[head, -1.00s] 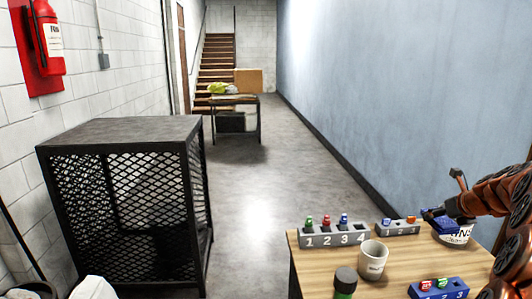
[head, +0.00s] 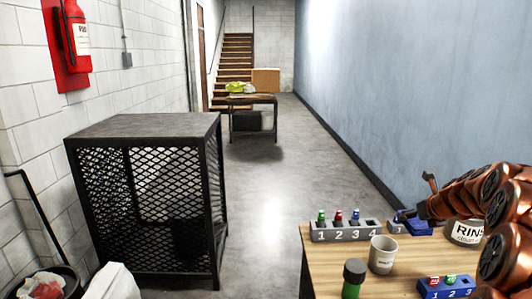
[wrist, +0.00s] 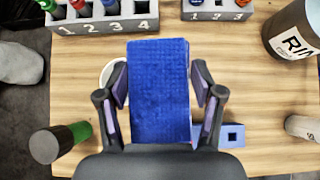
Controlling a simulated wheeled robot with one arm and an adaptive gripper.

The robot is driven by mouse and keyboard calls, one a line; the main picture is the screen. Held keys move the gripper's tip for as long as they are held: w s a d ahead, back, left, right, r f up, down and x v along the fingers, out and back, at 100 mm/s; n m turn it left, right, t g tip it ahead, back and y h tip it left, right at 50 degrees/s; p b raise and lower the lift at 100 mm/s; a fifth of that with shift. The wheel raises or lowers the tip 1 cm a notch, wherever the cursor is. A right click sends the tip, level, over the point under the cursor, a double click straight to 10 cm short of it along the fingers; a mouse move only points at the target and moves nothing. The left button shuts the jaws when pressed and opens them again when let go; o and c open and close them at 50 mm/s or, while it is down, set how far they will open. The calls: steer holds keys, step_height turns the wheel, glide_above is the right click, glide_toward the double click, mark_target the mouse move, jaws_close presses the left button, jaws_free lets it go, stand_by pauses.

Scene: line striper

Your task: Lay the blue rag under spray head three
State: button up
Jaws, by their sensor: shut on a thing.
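My gripper (wrist: 160,88) is shut on the blue rag (wrist: 159,110), a flat rectangle held above the wooden table. In the head view my gripper (head: 424,211) and the rag (head: 412,226) are at the table's back, right of the long grey rack (head: 346,235). That rack is numbered 1 to 4 and holds a green, a red and a blue spray head. The blue spray head (head: 356,215) stands at number 3, and slot 4 is empty. In the wrist view the blue head (wrist: 110,7) is at the top left, apart from the rag.
A white cup (head: 383,254) and a dark-capped green bottle (head: 354,277) stand in front of the long rack. A blue rack (head: 446,289) is at the table's front. A RINSE container (head: 465,231) stands at the right. A shorter grey rack (wrist: 218,10) is at the back.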

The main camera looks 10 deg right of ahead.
steer(key=a+f, duration=0.3)
steer(key=a, duration=0.9)
steer(key=a+f, duration=0.4)
steer(key=a, duration=0.7)
steer(key=a+f+n+y+b, duration=0.1)
steer(key=a+f, duration=0.2)
steer(key=a, duration=0.9)
steer(key=shift+w+a+f, duration=0.25)
steer(key=shift+w+a, duration=0.05)
steer(key=shift+a, duration=0.05)
